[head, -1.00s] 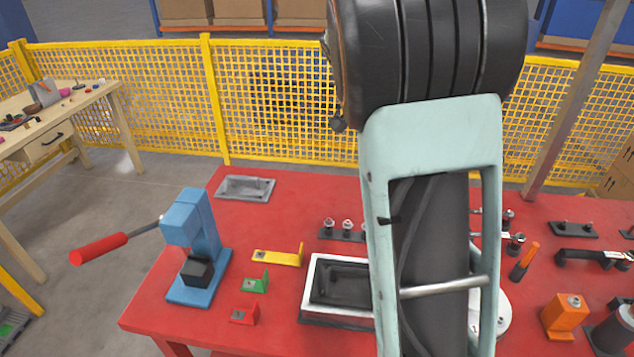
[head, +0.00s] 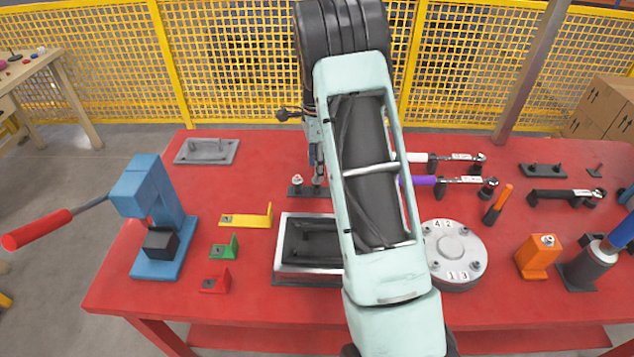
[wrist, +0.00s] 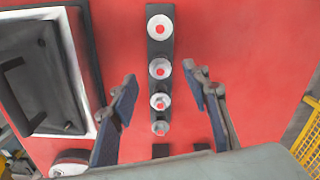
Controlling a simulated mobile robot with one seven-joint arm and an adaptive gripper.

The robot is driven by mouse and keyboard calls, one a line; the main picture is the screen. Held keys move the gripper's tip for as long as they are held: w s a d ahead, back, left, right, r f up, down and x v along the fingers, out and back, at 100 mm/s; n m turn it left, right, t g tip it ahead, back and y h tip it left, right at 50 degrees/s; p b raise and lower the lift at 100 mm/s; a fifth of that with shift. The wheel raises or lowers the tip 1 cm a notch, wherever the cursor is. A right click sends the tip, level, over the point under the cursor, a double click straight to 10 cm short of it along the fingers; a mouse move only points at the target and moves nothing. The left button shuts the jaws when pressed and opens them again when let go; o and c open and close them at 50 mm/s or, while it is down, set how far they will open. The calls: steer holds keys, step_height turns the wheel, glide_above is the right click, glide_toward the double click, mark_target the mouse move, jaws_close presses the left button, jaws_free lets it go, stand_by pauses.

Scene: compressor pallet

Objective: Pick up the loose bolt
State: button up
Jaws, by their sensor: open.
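Several bolt-like pieces with pale round heads and red centres stand in a row on a dark strip (wrist: 158,50) in the wrist view. In the head view one of them (head: 297,180) shows at the strip's left end, and my arm hides much of the row. I cannot tell which bolt is the loose one. My gripper (wrist: 160,78) is open and empty, its two fingers apart on either side of the row. In the head view it (head: 316,155) points down over the strip, partly hidden by my arm.
A white-rimmed black tray (head: 280,262) lies in front of the strip. A numbered round cover (head: 455,250) stands to the right, a blue press (head: 160,215) to the left. Yellow (head: 245,219), green (head: 224,250) and red brackets (head: 215,284) lie between. Yellow mesh fence (head: 240,60) runs behind.

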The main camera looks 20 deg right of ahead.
step_height(320, 180, down, 5)
steer(key=shift+f+p, duration=0.1)
steer(key=shift+p, duration=0.2)
steer(key=shift+c, duration=0.4)
jaws_close()
steer(key=shift+r, duration=0.2)
